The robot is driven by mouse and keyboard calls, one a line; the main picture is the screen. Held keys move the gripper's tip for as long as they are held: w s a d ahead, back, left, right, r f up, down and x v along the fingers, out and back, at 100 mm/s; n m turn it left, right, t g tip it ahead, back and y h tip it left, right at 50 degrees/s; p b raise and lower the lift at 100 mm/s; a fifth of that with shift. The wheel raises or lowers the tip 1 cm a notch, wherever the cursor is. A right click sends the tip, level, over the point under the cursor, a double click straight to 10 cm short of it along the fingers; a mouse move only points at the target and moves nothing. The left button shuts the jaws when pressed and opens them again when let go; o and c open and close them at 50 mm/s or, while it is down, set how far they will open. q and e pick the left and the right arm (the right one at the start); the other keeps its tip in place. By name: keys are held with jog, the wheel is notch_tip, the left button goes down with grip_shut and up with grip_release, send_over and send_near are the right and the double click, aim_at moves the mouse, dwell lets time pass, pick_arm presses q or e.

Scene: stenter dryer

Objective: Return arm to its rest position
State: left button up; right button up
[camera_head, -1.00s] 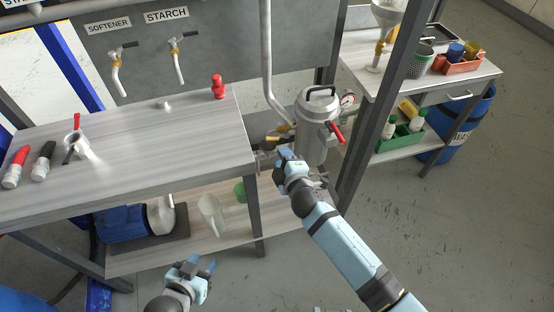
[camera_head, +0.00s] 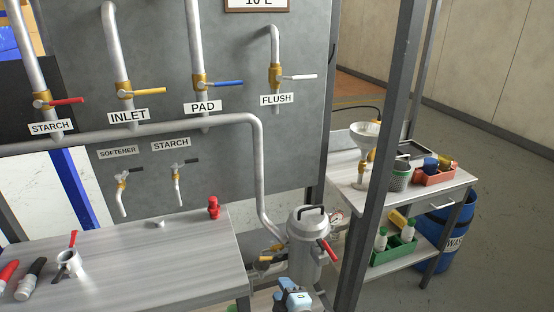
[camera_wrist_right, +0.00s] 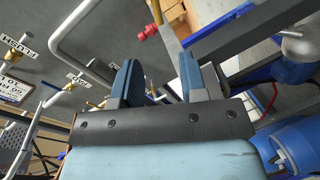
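My right gripper (camera_head: 290,283) shows at the bottom of the head view, in front of and below the grey metal canister (camera_head: 305,238). In the right wrist view, the two blue fingers of my right gripper (camera_wrist_right: 157,82) stand apart with nothing between them, so it is open and empty. The view between the fingers looks toward the grey panel and its pipes. Most of my right arm lies below the head view's lower edge. My left gripper is not in view.
A grey workbench (camera_head: 130,265) stands at left with a red fitting (camera_head: 213,208) on it. Valves and pipes line the panel (camera_head: 230,160). A dark upright post (camera_head: 376,170) stands right of the canister. A side table (camera_head: 340,180) and blue barrel (camera_head: 458,240) are at right.

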jog(key=s+d+m+g+h+p, duration=0.1)
jog(key=s+d+m+p, duration=0.1)
jog(key=s+d+m, duration=0.3)
jog(key=s+d+f+m+g+h+p, duration=0.1)
jog(key=s+d+m, duration=0.4)
jog(key=s, duration=0.8)
jog(key=s+d+f+m+g+p, duration=0.1)
jog(key=s+d+m+p, duration=0.1)
jog(key=s+d+m, duration=0.3)
jog(key=s+d, duration=0.2)
jog(key=s, duration=0.2)
jog(key=shift+d+g+h+p, duration=0.3)
jog(key=shift+d+h, duration=0.1)
jog(key=shift+d, duration=0.1)
